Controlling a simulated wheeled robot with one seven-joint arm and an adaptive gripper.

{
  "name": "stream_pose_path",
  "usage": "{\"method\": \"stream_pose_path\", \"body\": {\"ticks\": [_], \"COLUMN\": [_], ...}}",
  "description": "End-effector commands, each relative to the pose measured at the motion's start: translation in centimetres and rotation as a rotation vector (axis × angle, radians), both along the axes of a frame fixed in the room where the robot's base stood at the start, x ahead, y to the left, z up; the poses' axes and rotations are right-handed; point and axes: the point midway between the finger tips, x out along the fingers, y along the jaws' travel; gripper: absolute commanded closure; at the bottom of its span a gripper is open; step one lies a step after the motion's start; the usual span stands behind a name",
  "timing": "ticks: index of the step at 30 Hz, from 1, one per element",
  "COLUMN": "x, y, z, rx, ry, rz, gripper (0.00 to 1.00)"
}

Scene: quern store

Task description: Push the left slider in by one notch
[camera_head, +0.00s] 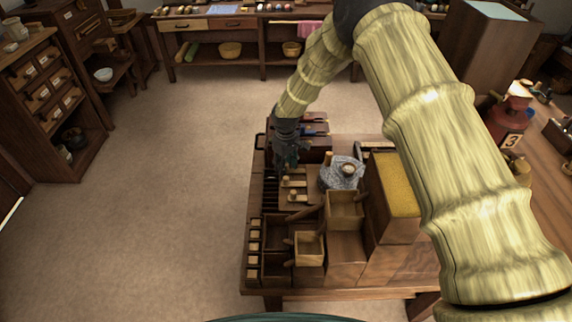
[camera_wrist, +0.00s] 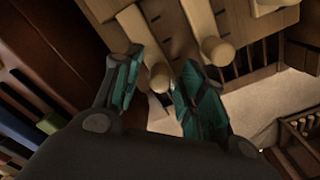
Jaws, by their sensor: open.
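Two pale wooden sliders with round knobs lie side by side on a wooden board with dark notch marks. In the wrist view the left slider (camera_wrist: 135,24) has its knob between the fingers of my gripper (camera_wrist: 160,88). The right slider (camera_wrist: 199,20) ends in a knob just outside the right finger. My gripper is open, with teal pads on either side of the left knob; I cannot tell whether either pad touches it. In the head view my gripper (camera_head: 287,158) points down beside the far slider (camera_head: 296,183), with the near slider (camera_head: 299,196) closer to me.
A dark box (camera_head: 312,145) with coloured items stands just beyond my gripper. A grey stone quern (camera_head: 342,173) sits right of the sliders. Wooden drawers (camera_head: 347,211) and a yellow-topped block (camera_head: 395,180) crowd the bench's right. Open floor lies to the left.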

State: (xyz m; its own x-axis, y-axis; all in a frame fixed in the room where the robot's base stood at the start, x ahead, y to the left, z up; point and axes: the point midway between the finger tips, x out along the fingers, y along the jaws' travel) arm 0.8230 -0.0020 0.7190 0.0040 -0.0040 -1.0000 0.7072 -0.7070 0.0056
Motion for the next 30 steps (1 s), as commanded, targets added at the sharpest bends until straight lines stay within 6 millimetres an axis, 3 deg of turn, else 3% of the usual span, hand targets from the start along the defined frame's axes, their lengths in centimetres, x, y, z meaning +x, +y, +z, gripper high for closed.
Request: {"method": "stream_pose_path", "body": {"ticks": [2, 9, 16, 23, 30], "x": [0.0, 0.0, 0.0, 0.0, 0.0], "y": [0.0, 0.0, -0.2, -2.5, -2.5], "z": [0.0, 0.0, 0.0, 0.1, 0.1], "rx": [0.0, 0.0, 0.0, 0.0, 0.0], "ry": [0.0, 0.0, 0.0, 0.0, 0.0], "rz": [0.0, 0.0, -0.001, -0.001, 0.0], "gripper": [0.59, 1.0, 1.0, 1.0, 1.0]}}
